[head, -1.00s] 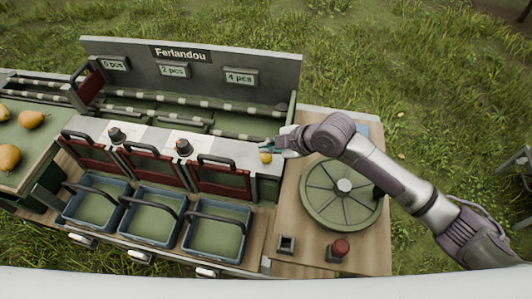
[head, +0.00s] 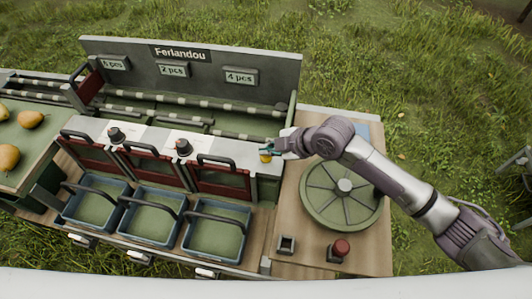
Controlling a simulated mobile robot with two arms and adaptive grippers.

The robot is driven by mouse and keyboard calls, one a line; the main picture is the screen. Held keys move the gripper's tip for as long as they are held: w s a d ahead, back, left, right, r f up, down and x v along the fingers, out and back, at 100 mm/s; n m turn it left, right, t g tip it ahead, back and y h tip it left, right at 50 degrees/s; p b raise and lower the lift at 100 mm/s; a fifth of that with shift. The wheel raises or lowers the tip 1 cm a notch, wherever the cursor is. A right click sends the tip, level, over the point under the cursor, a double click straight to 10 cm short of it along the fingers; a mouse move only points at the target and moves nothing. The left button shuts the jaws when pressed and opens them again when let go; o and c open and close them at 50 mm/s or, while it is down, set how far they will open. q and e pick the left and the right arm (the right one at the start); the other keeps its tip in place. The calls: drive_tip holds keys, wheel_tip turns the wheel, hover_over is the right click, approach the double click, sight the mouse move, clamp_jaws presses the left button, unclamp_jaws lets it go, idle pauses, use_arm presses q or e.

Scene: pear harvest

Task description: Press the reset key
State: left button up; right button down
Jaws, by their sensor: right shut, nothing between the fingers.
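A small yellow key (head: 265,159) sits at the right end of the pale ledge, beside the third red gate. No label on it can be read, so I cannot tell from the picture if it is the reset key. My right gripper (head: 268,153) is shut and empty, with its fingertips right over the yellow key and hiding part of it. I cannot tell if they touch it. My left gripper is not in view.
Two dark knobs (head: 183,147) stand further left on the ledge. Blue baskets (head: 214,254) stand below the red gates (head: 222,181). A green turntable (head: 322,207) and a red button (head: 341,247) are on the wooden top. Pears (head: 31,120) lie at far left.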

drive_tip(key=shift+f, duration=0.45)
idle(0.4)
drive_tip(key=shift+r+p, duration=0.7)
drive_tip(key=shift+r, duration=0.25)
wheel_tip(320, 180, up, 5)
drive_tip(key=p, duration=0.4)
drive_tip(key=shift+p, duration=0.3)
idle(0.4)
